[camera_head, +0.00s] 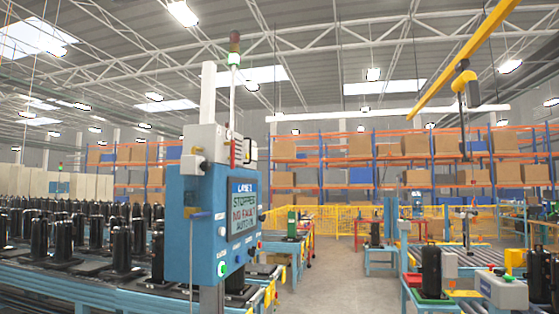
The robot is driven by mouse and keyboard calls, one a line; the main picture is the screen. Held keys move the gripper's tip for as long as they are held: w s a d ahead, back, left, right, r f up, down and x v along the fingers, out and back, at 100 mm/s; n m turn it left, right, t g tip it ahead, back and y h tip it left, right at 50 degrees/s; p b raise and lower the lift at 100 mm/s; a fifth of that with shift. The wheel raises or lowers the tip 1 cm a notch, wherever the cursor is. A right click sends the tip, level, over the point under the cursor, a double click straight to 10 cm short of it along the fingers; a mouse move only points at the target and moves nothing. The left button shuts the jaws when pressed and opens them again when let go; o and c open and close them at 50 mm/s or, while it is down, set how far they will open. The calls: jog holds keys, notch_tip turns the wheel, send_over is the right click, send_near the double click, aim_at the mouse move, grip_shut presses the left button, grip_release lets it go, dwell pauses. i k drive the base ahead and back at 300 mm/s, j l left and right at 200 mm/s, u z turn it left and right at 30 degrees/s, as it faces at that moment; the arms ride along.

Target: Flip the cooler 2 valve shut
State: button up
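I cannot make out any part marked as cooler 2 or its valve in the head view. My gripper is not in view. A blue control cabinet (193,238) stands close in the centre left, with a lit screen (243,207) that reads "LANE 1", "STOPPED" and "NO FAULT"; its last line is hard to read. A grey box (203,144) sits on top of the cabinet, with a small red part (233,152) beside it that is too small to identify.
Conveyors with many black cylindrical units (122,248) fill the left. A bench at right holds a black unit (431,268) and a white box (500,289). Open grey floor (340,280) lies between. Yellow fencing (345,220) and tall racks (395,165) stand behind. A yellow hoist (463,80) hangs upper right.

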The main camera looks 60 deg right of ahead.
aim_at(232, 143)
jog(key=i+l+z, duration=0.15)
jog(key=z, duration=0.35)
jog(key=i+l+z, duration=0.2)
jog(key=z, duration=0.3)
jog(key=i+l+z, duration=0.15)
jog(key=z, duration=0.3)
